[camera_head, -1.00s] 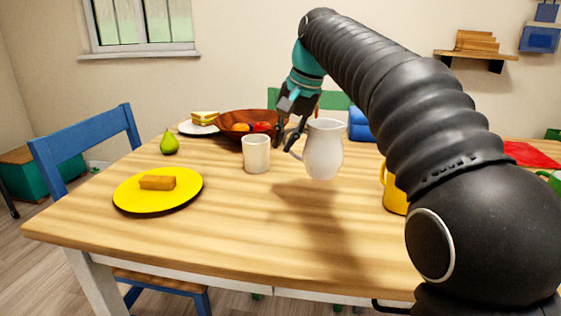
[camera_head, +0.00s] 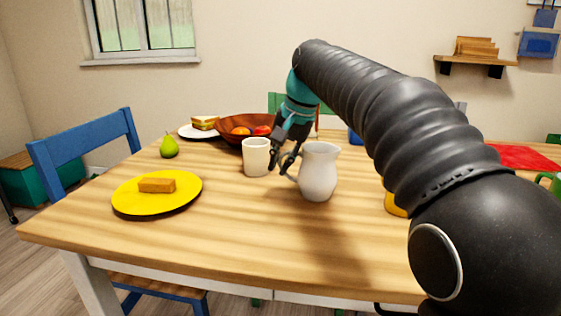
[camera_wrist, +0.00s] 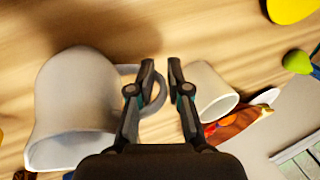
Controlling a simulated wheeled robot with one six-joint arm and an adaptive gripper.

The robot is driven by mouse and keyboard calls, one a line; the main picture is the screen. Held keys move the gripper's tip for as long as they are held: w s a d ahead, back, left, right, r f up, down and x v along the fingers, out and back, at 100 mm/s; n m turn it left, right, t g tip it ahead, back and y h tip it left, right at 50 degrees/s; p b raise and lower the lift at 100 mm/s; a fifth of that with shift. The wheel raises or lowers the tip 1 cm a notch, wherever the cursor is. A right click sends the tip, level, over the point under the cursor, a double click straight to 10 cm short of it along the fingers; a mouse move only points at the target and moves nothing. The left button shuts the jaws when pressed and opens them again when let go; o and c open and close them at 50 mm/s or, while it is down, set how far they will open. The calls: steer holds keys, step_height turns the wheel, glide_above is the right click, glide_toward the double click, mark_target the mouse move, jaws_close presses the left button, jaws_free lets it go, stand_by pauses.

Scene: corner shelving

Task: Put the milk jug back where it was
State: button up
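The white milk jug (camera_head: 318,172) is upright over the middle of the wooden table (camera_head: 225,235), right of the cream mug (camera_head: 256,157). My gripper (camera_head: 280,168) is at the jug's left side, by its handle. I cannot tell whether the jug's base touches the table.
A yellow plate (camera_head: 130,198) with a brown piece of food (camera_head: 157,185), a green pear (camera_head: 169,148) and a brown bowl of fruit (camera_head: 232,125) are at left and back. A yellow object (camera_head: 394,204) is partly hidden by my arm. The front table area is clear.

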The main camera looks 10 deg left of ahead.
steer(key=o, duration=0.4)
steer(key=shift+r, duration=0.1)
steer(key=p+v, duration=0.3)
steer(key=v, duration=0.9)
steer(key=shift+r, duration=0.1)
